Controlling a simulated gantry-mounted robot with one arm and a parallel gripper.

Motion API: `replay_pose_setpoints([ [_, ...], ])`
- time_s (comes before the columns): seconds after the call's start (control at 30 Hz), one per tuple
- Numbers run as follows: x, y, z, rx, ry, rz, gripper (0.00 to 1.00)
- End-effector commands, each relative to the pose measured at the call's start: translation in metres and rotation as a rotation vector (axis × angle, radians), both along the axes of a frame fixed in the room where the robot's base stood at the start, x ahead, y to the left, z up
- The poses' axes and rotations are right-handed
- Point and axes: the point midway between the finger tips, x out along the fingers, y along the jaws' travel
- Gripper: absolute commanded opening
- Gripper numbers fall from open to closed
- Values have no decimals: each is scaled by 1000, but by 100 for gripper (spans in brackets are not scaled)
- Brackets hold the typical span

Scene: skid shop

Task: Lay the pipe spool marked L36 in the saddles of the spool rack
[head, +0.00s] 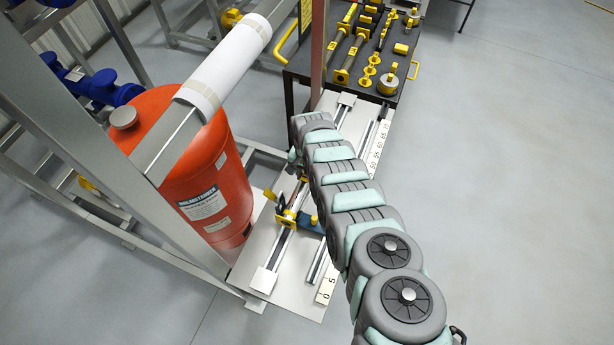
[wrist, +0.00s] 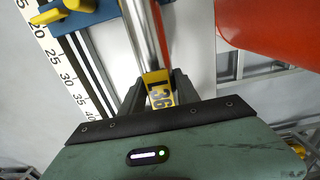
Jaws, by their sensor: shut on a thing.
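My gripper (wrist: 156,88) shows in the wrist view with its dark fingers shut on the pipe spool marked L36 (wrist: 158,92). The yellow label faces the camera, and a shiny silver pipe runs up the picture beyond it. Whether the spool touches anything below cannot be told. In the head view my arm hides most of the gripper and the held spool. I cannot make out which part is the spool rack or its saddles.
A white plate with rails and a scale (head: 325,290) lies under my arm, carrying a yellow and blue fixture (head: 288,220). An orange tank (head: 215,180) stands close left. A black cart (head: 345,85) holds several yellow-ended parts. Blue pipework (head: 105,88) is far left. Right floor is clear.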

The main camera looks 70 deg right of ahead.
Motion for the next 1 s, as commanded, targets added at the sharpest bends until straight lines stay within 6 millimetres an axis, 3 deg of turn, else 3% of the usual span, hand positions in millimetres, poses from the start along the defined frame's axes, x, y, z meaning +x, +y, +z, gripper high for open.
replay_pose_setpoints([
  [0.5,1,0,-13,-1,-1,-1,0],
  [1.0,1,-1,-13,-2,-1,-1,0],
])
